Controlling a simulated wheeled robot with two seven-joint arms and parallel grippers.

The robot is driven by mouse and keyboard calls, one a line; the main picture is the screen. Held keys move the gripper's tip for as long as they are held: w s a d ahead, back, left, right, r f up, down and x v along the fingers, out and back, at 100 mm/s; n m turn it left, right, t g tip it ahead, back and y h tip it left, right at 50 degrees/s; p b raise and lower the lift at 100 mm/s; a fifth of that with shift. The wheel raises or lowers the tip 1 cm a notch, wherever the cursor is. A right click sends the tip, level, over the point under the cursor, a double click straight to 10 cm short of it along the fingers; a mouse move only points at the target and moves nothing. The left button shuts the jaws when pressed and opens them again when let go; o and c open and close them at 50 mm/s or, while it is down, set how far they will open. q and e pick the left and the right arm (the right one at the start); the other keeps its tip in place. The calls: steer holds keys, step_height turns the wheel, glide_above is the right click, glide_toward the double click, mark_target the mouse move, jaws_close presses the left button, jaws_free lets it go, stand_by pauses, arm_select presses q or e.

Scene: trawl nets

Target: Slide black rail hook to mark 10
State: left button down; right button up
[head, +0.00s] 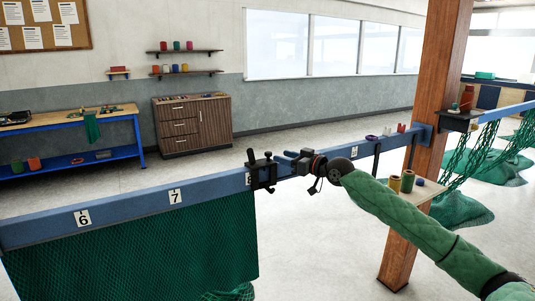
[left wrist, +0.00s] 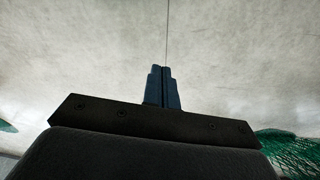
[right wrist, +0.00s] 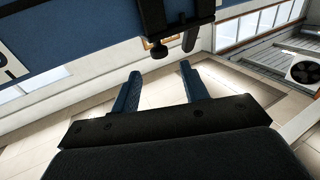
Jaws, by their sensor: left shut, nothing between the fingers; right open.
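The black rail hook (head: 263,172) is clamped on the blue rail (head: 125,205), just right of a partly covered number tag (head: 248,179). My right gripper (head: 287,158) is open and empty, just right of the hook. In the right wrist view, the lower ends of the hook (right wrist: 154,18) hang ahead of the open fingers (right wrist: 159,70), apart from them. My left gripper (left wrist: 161,68) is shut and empty over the floor, outside the head view.
Green netting (head: 150,250) hangs below the rail on the left. A small shelf with twine spools (head: 407,181) and small items (head: 387,131) on the rail lie near my right arm.

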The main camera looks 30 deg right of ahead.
mark_target(272, 162)
steer(key=p+x, duration=0.2)
steer(key=x, duration=0.4)
steer(key=shift+r+p, duration=0.1)
steer(key=shift+p, duration=0.3)
arm_select(q)
step_height(272, 162, down, 11)
steer(key=s+a, duration=0.2)
steer(key=shift+s, duration=0.15)
arm_select(e)
steer(key=shift+x, duration=0.75)
steer(key=shift+c, duration=0.3)
jaws_close()
